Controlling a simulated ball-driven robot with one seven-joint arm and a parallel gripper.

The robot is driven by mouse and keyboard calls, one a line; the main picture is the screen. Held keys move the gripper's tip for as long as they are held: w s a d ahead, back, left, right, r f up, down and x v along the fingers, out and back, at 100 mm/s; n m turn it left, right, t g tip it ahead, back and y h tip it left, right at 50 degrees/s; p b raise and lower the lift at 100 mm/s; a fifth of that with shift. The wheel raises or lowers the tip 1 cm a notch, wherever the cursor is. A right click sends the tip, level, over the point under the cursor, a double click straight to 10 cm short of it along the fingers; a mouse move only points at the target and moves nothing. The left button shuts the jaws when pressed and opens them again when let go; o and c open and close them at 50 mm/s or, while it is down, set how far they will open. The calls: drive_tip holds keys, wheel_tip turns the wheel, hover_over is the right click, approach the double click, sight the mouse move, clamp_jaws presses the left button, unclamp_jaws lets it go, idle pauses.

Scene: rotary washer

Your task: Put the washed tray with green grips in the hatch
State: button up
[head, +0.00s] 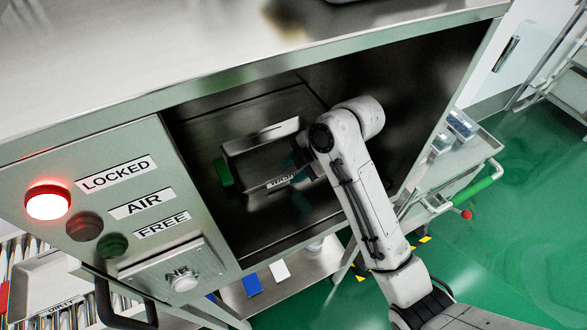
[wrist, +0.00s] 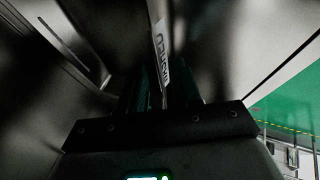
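The grey metal tray with a green grip (head: 223,172) on its left end is inside the open hatch (head: 190,125). Its long wall carries a label that reads as "WASHED", partly covered, in the head view (head: 281,181). My gripper (head: 300,165) is at the tray's right end, and my wrist hides the grip there. In the wrist view the tray's labelled wall (wrist: 162,45) runs down between the dark fingers of my gripper (wrist: 165,90), which appear shut on it. I cannot tell whether the tray rests on the hatch floor.
A panel left of the opening has a lit red LOCKED lamp (head: 48,202), with the AIR lamp (head: 84,227) and FREE lamp (head: 112,245) unlit. A steel top (head: 200,50) overhangs the opening. A cart with a green handle (head: 470,189) stands at right; green floor lies beyond.

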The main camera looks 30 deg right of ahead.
drive_tip(key=p+v, duration=0.3)
drive_tip(key=v, duration=0.8)
drive_tip(key=shift+d+r, duration=0.1)
